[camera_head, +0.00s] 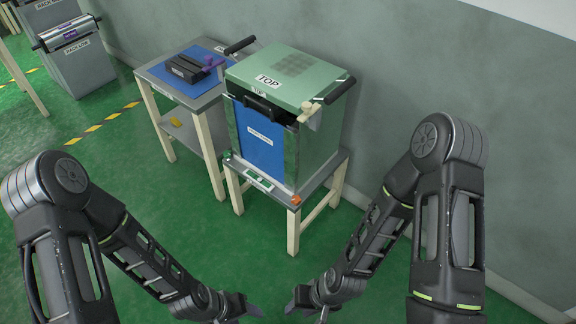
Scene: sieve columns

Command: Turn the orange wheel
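No wheel shape is plain to see. A small orange part (295,199) sits at the front right corner of the stand (277,191) under the green and blue sieve machine (290,125); it is too small to tell whether it is a wheel. My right gripper (305,310) is at the bottom edge, in front of and below the stand, with two fingers apart and nothing between them. My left gripper (245,312) is beside it to the left, partly cut off by the bottom edge; its finger gap is not clear. Both are apart from the machine.
A side table (153,73) with a blue mat and black device stands left of the machine. A yellow block (178,134) is on its lower shelf. A grey wall (430,70) runs behind and to the right. Green floor (130,190) is clear in front.

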